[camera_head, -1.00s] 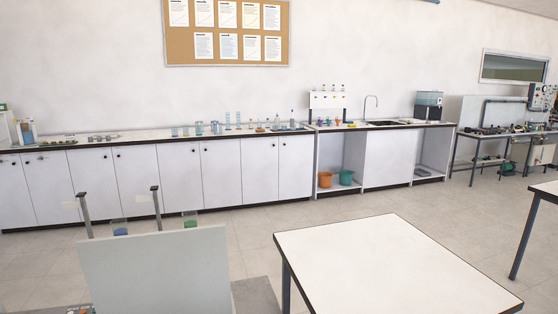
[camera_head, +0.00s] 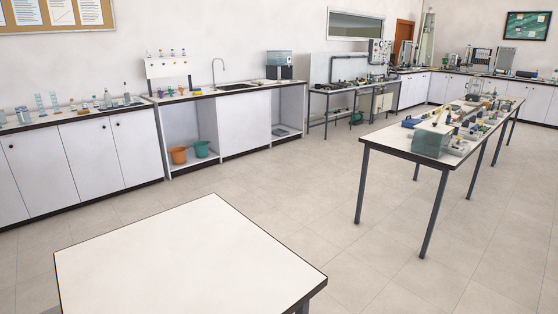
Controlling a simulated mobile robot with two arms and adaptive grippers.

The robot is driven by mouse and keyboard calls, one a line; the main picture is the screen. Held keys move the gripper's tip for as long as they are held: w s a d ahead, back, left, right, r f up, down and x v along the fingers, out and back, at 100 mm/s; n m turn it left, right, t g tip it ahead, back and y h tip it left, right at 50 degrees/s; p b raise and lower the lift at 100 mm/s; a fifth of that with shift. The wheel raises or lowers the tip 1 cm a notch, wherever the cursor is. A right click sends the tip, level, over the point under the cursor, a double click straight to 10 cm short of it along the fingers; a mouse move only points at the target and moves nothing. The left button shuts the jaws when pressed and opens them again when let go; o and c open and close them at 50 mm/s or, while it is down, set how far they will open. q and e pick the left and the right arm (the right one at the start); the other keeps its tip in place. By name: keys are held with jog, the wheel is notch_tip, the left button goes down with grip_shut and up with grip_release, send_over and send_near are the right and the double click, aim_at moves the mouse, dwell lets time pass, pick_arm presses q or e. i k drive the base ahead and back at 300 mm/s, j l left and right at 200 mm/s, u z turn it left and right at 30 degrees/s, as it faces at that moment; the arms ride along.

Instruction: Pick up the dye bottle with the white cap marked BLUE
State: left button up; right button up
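No bottle marked BLUE can be made out; labels are too small to read from here. Several small bottles (camera_head: 172,52) stand on top of a white rack (camera_head: 168,68) on the back counter, left of the sink. Small coloured items (camera_head: 181,90) sit on the counter under the rack. More glassware and small containers (camera_head: 107,98) stand on the counter at the left. Neither of my grippers is in view.
A bare white table (camera_head: 190,262) stands close in front. Orange (camera_head: 178,155) and green buckets (camera_head: 201,149) sit under the counter. Open floor (camera_head: 300,195) lies between.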

aim_at(85, 105)
jog(key=i+l+z, duration=0.9)
jog(key=i+z, duration=0.5)
jog(key=i+u, duration=0.85)
jog(key=i, duration=0.2)
jog(key=i+l+u, duration=0.45)
jog(key=i+j+u, duration=0.25)
jog(key=u, duration=0.15)
jog(key=i+j+u, duration=0.1)
jog(key=i+u, duration=0.7)
jog(key=i+l+u, duration=0.1)
jog(key=i+u, duration=0.4)
jog(key=i, duration=0.95)
jog(key=i+l+u, duration=0.15)
jog(key=i, duration=0.95)
jog(key=i+j+u, duration=0.15)
jog(key=i+u, duration=0.35)
jog(key=i, duration=0.2)
jog(key=i+l+u, duration=0.15)
jog(key=i+u, duration=0.3)
jog(key=i, duration=0.25)
